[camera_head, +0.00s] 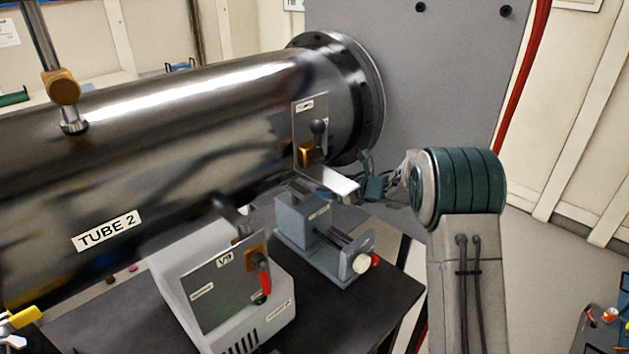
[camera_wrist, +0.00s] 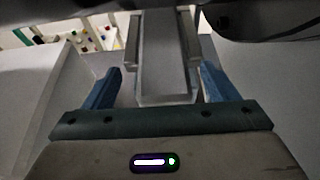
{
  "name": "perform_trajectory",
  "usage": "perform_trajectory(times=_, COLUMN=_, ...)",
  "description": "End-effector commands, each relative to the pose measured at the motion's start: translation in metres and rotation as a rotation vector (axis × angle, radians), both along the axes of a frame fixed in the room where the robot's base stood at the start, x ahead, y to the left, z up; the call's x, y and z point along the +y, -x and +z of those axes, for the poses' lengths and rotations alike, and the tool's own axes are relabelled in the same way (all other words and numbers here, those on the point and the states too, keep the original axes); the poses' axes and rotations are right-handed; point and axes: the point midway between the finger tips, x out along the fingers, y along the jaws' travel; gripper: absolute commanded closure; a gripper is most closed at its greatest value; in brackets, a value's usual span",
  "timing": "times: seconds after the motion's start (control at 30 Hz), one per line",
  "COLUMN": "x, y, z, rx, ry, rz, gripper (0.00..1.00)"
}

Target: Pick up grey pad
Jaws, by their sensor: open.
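A flat light grey slab (camera_head: 335,182), which looks like the grey pad, lies below the small panel on the tube's right end. In the wrist view a long pale grey piece (camera_wrist: 165,70), seemingly the same slab, lies between my two blue fingers, its near end close to the palm. My gripper (camera_wrist: 157,88) is open, with a gap on each side of the piece. I cannot tell what supports the slab.
The shiny tube (camera_head: 200,110) marked TUBE 2 fills the left, with its dark flange (camera_head: 345,90) at the right end. A grey-blue vise-like fixture (camera_head: 310,235) stands on the black table (camera_head: 340,310) below the slab. A white box marked V1 (camera_head: 225,290) stands nearer.

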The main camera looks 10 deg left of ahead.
Motion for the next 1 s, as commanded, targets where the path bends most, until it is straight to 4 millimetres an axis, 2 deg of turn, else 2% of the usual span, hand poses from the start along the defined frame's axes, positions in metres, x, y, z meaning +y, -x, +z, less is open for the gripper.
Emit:
perform_trajectory(times=0.3, x=0.026, y=-0.023, z=-0.013, rx=0.003, ry=-0.001, rz=0.001, gripper=0.2)
perform_trajectory(times=0.6, x=0.029, y=-0.026, z=-0.016, rx=0.002, ry=0.0, rz=0.001, gripper=0.2)
perform_trajectory(times=0.63, x=0.029, y=-0.026, z=-0.016, rx=0.002, ry=0.0, rz=0.001, gripper=0.23)
perform_trajectory(times=0.83, x=0.029, y=-0.026, z=-0.015, rx=0.002, ry=0.0, rz=0.001, gripper=0.78)
perform_trajectory(times=0.87, x=0.029, y=-0.026, z=-0.016, rx=0.002, ry=0.0, rz=0.001, gripper=0.82)
perform_trajectory(times=1.0, x=0.029, y=-0.026, z=-0.014, rx=-0.001, ry=-0.002, rz=0.001, gripper=0.82)
